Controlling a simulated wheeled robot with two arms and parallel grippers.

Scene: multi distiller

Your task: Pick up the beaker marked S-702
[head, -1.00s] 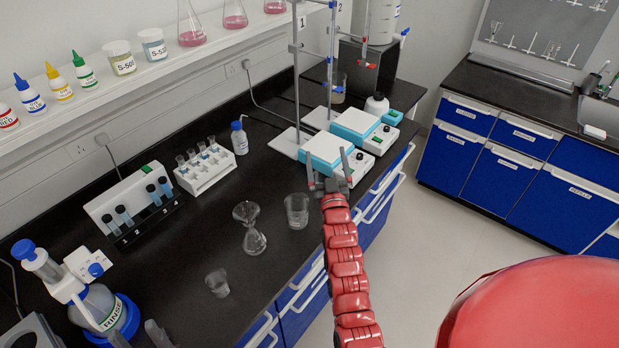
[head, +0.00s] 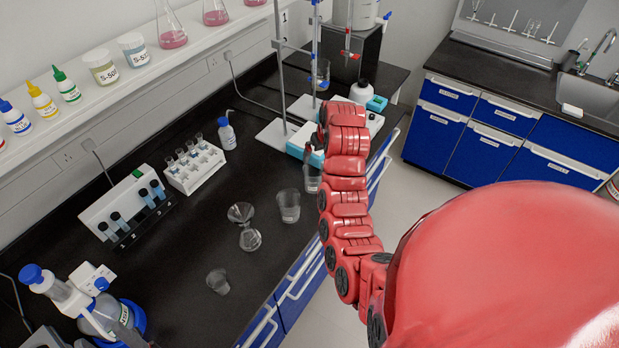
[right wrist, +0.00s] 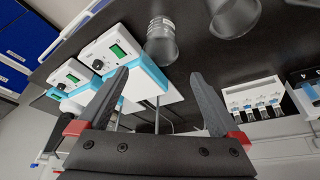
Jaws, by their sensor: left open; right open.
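A glass shape, seemingly another beaker (head: 312,178), shows beside my right arm. No S-702 mark is readable on any. My right gripper (right wrist: 159,74) is open and empty in the right wrist view, with two glass vessels (right wrist: 161,42) (right wrist: 234,15) beyond its fingers; in the head view my arm mostly hides it.
An hourglass-shaped glass piece (head: 246,226) stands left of the middle beaker. Hotplates (head: 299,143) with stands are behind my right arm. Labelled jars sit on the shelf (head: 140,80).

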